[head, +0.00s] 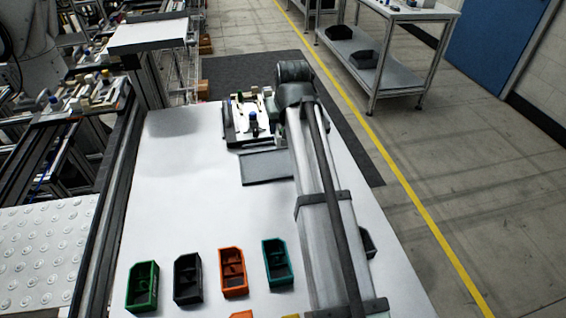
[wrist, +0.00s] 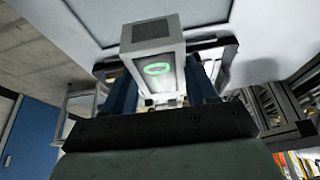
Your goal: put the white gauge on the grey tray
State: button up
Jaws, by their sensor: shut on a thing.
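The white gauge (wrist: 153,50) is a white box with a dark grey end and a dark face with a green ring on it. In the wrist view it sits between the two blue fingers of my gripper (wrist: 163,90), which is shut on it. The grey tray (head: 266,167) is a flat, empty-looking tray on the white table in the head view, partly covered at its right by my arm. In the head view my arm hides most of the gripper, and I cannot make out the gauge there.
A fixture (head: 238,127) with several small parts stands just behind the tray. Green (head: 142,287), black (head: 188,278), orange (head: 233,273) and teal (head: 277,262) bins stand along the near part of the table. The table (head: 180,205) left of the tray is clear.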

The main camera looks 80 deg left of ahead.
jog(key=shift+d+f, duration=0.2)
jog(key=shift+f, duration=4.85)
jog(key=shift+f, duration=0.2)
jog(key=o, duration=1.3)
jog(key=v, duration=1.2)
jog(key=shift+a+r, duration=0.1)
jog(key=shift+r, duration=0.15)
